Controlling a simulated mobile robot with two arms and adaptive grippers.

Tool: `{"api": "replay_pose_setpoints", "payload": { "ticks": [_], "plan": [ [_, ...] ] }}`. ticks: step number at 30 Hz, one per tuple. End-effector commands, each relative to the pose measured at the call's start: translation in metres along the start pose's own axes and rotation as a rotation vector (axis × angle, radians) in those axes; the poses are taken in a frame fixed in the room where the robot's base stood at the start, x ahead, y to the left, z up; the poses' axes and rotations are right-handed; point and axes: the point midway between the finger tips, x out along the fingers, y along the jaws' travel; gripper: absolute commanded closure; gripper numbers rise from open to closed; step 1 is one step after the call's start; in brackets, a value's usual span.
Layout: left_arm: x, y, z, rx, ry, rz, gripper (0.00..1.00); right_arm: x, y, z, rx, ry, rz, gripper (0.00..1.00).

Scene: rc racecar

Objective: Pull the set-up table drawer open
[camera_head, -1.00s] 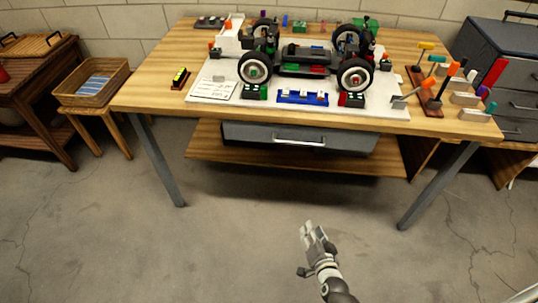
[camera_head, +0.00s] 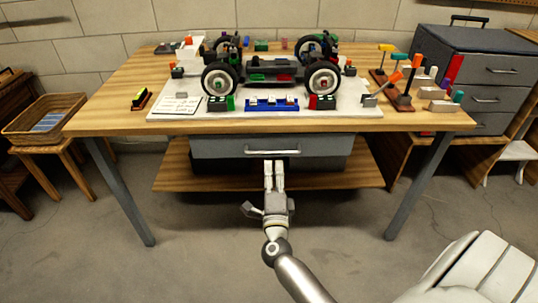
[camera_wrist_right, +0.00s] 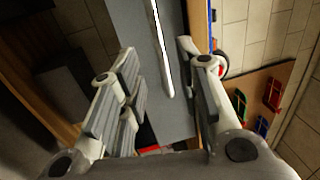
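The set-up table (camera_head: 115,110) stands ahead of me with a wooden top and grey legs. Its grey drawer (camera_head: 215,147) sits under the top, and its front looks about flush with the frame. A pale bar handle (camera_head: 285,152) runs along the drawer front. My right gripper (camera_head: 274,168) points at the drawer from the front, its fingertips at or just below the handle's middle. In the right wrist view my right gripper (camera_wrist_right: 158,85) has its fingers apart, with the handle (camera_wrist_right: 160,45) between or just beyond them; contact cannot be told. My left gripper is not in view.
An RC car chassis (camera_head: 270,65) and small parts cover the tabletop. A wooden shelf (camera_head: 175,175) lies below the drawer. A grey drawer cabinet (camera_head: 490,75) stands right, a wicker basket (camera_head: 45,120) left. The floor before the table is mostly clear.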

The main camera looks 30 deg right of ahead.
Motion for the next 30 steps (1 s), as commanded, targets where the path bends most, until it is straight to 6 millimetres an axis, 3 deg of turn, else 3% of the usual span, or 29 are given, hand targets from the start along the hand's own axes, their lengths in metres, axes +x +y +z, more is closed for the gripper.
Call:
{"api": "replay_pose_setpoints", "payload": {
  "ticks": [6, 12, 24, 30],
  "plan": [
    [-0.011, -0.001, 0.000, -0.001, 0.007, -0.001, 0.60, 0.044, 0.001, 0.000, -0.003, -0.001, -0.002, 0.68],
    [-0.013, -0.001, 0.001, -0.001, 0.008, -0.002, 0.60, 0.068, 0.001, 0.000, -0.003, -0.001, -0.001, 0.68],
    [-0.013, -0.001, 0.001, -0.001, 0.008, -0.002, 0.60, 0.076, 0.001, 0.000, -0.004, -0.002, 0.001, 0.68],
    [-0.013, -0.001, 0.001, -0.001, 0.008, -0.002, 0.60, 0.075, 0.001, 0.000, -0.004, -0.002, 0.001, 0.94]
  ]
}}
